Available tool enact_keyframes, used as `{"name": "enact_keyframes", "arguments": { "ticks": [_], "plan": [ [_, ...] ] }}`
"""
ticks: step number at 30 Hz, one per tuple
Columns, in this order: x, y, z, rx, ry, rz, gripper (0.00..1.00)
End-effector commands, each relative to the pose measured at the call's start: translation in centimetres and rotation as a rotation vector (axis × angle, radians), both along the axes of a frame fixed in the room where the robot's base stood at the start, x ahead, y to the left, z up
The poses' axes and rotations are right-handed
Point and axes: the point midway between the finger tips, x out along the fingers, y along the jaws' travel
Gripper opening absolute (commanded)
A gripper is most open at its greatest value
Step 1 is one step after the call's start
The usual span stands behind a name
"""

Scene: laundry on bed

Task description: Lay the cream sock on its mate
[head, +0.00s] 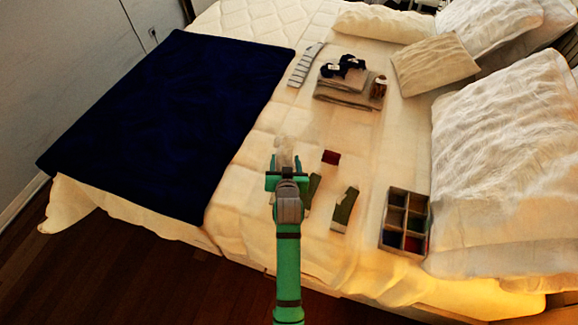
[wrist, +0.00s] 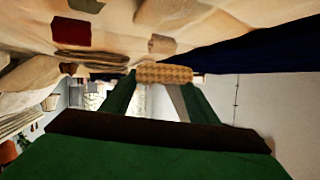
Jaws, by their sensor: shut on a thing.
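My gripper (head: 286,174) is over the front middle of the bed, shut on a tan, knit-textured sock. In the wrist view, which is upside down, this cream sock (wrist: 165,74) lies across between the fingertips. Another small cream piece (wrist: 162,45) rests on the bed just beyond it; it looks like the mate. In the head view a pale cream shape (head: 284,147) shows just past the fingertips; I cannot tell there which part is held and which lies on the bed. The held sock appears above the bed, apart from the other piece.
A dark red folded piece (head: 331,157) and green pieces (head: 345,208) lie right of my gripper. A compartment box (head: 384,238) stands farther right. Behind are folded towels (head: 340,97) with navy socks (head: 344,66), a brown bottle (head: 378,87) and a grey strip (head: 304,66). A navy blanket (head: 170,120) covers the left.

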Motion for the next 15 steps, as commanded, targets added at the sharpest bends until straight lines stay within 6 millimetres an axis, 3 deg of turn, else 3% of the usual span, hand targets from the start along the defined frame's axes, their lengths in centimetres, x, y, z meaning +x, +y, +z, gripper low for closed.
{"name": "enact_keyframes", "arguments": {
  "ticks": [7,15],
  "plan": [
    [1.0,-0.9,-1.2,0.000,0.000,-0.008,0.33],
    [0.9,-0.8,-4.2,0.000,-0.001,-0.005,0.33]
  ]
}}
